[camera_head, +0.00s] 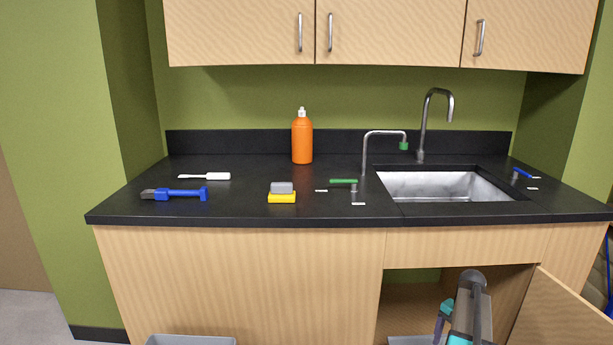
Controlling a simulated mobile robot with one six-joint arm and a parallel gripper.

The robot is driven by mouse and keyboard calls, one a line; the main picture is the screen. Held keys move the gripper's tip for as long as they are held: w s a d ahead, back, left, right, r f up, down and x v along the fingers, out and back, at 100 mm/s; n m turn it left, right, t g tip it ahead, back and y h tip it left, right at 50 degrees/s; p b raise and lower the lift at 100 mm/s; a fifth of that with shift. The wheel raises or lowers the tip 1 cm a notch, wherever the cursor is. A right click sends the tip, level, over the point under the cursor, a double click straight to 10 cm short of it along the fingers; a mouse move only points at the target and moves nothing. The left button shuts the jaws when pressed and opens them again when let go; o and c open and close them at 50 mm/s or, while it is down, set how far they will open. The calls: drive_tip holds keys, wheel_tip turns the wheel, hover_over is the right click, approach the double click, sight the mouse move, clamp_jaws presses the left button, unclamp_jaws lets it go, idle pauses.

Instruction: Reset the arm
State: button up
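Grey and teal links, which look like part of my arm (470,310), rise at the bottom right in front of the open cabinet under the sink. They stay below the counter top and apart from the things on it. My gripper cannot be made out in this view, so its fingers and anything in them are hidden.
The black counter (240,212) holds a blue-handled brush (180,194), a white-handled tool (216,176), an orange bottle (302,141), a yellow-and-grey block (282,193) and a sink (445,186) with taps. A cabinet door (565,315) stands open. A grey bin (190,340) is below.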

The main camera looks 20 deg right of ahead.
drive_tip(key=w+a+f+n+g+p, duration=0.1)
drive_tip(key=a+f+n+g+p, duration=0.25)
drive_tip(key=a, duration=1.15)
drive_tip(key=a+f+n+p, duration=0.2)
drive_tip(key=a+f+p, duration=0.3)
drive_tip(key=a, duration=1)
drive_tip(key=s+a+f+n+p, duration=0.2)
drive_tip(key=s+a+n, duration=0.3)
drive_tip(key=s+a, duration=0.4)
drive_tip(key=s+a+f+n+g+p, duration=0.1)
drive_tip(key=s+a+f+n+p, duration=0.1)
drive_tip(key=s+a, duration=0.7)
drive_tip(key=shift+s+a+f+n+h+p, duration=0.35)
drive_tip(key=shift+s+f+n, duration=0.65)
drive_tip(key=shift+n, duration=0.35)
drive_tip(key=shift+r, duration=0.15)
